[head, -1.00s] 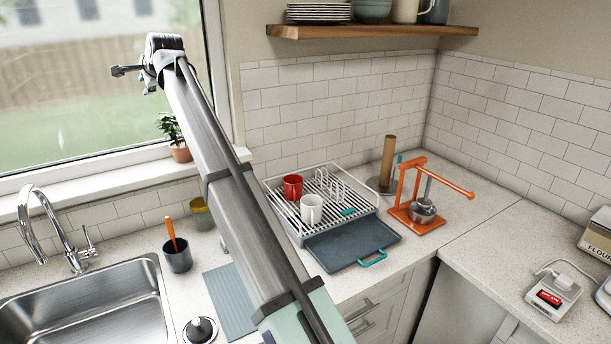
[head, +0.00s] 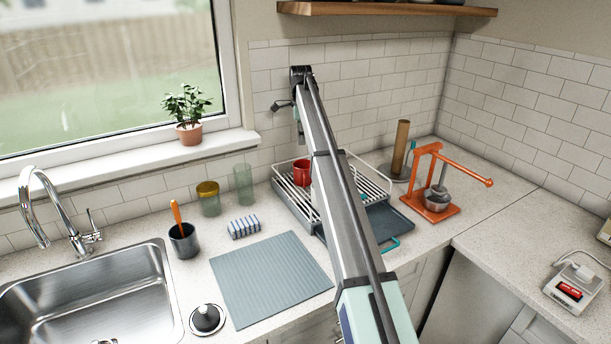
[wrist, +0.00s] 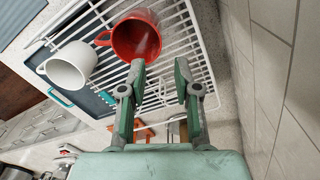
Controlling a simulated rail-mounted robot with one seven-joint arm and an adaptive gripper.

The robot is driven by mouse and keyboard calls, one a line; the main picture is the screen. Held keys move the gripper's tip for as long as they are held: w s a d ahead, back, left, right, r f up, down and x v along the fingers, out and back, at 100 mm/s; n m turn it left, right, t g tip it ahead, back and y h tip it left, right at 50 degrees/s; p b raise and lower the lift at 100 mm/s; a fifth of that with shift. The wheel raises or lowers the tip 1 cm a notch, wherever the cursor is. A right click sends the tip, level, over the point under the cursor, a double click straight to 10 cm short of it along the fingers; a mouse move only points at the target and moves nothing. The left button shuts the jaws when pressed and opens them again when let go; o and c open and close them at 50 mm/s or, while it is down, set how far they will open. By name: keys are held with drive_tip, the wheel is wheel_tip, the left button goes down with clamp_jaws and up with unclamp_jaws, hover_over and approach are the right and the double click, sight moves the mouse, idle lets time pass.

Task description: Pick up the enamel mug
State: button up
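Two mugs stand in the dish rack (head: 372,183), and I cannot tell which one is the enamel mug. The red mug (head: 302,173) shows just left of my arm in the head view. In the wrist view the red mug (wrist: 126,42) has its opening facing the camera and its handle to the left. The white mug (wrist: 67,66) is left of it; my arm hides it in the head view. My gripper (wrist: 160,72) is open and empty, its fingertips just below and right of the red mug in the picture. A gap between them cannot be judged exactly.
A dark tray (head: 392,222) lies in front of the rack. The tiled wall (wrist: 275,80) is close on the gripper's right. A grey mat (head: 270,275) lies left of the rack.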

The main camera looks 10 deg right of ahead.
sight(303, 166)
wheel_tip(303, 166, down, 8)
drive_tip(key=shift+s+f+p, duration=0.1)
drive_tip(key=shift+f+p, duration=0.05)
drive_tip(key=shift+p, duration=1)
drive_tip(key=f+p, duration=0.1)
drive_tip(key=f, duration=0.1)
drive_tip(key=f+p, duration=0.1)
drive_tip(key=f, duration=0.1)
drive_tip(key=shift+s+d, duration=0.15)
drive_tip(key=shift+d, duration=0.05)
drive_tip(key=shift+f+p, duration=0.3)
drive_tip(key=shift+f, duration=0.3)
clamp_jaws()
